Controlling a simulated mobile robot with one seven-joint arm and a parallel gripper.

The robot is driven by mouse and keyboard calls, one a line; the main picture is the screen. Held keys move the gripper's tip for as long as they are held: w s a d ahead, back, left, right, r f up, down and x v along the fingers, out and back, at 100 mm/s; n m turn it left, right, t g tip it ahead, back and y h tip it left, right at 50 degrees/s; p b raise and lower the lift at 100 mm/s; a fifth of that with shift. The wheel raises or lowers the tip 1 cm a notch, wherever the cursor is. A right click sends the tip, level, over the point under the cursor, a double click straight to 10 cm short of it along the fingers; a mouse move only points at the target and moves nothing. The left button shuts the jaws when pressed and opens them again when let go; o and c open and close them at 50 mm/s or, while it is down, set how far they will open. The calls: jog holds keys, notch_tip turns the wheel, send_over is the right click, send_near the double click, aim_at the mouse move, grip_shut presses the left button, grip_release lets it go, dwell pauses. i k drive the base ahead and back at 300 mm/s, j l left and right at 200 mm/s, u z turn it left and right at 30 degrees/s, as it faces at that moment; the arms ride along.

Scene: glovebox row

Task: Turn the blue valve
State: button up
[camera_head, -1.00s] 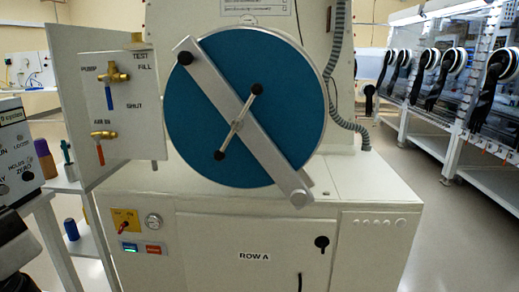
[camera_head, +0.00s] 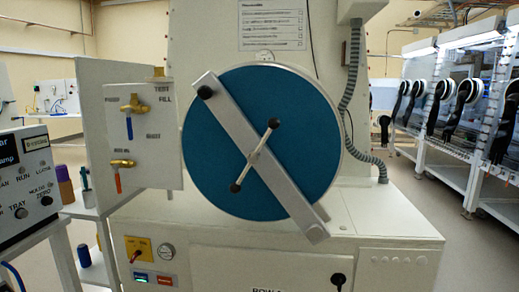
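The blue-handled valve (camera_head: 129,127) is a brass valve with a blue lever on the white panel (camera_head: 155,175) at the left of the machine. Its blue lever hangs straight down, below the brass body. The lettering around it includes TEST and FILL above and to the right; the rest is small and blurred. A second brass valve with a red-orange lever (camera_head: 118,183) sits below it, its lever also pointing down. My gripper does not show in this view.
A large blue round door (camera_head: 215,145) with a diagonal grey bar stands right of the panel. A grey control box (camera_head: 35,180) is at the left edge, near a trolley with bottles (camera_head: 63,183). Gloveboxes (camera_head: 475,110) line the right, with open floor before them.

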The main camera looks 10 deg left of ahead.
aim_at(128, 110)
jog(key=u, duration=1.55)
jog(key=z, duration=1.4)
jog(key=i+u, duration=0.15)
jog(key=u, duration=0.25)
jog(key=i+u, duration=0.15)
jog(key=u, duration=0.25)
jog(key=j+z, duration=0.15)
jog(key=j, duration=0.15)
jog(key=i+j+z, duration=0.1)
jog(key=j, duration=0.15)
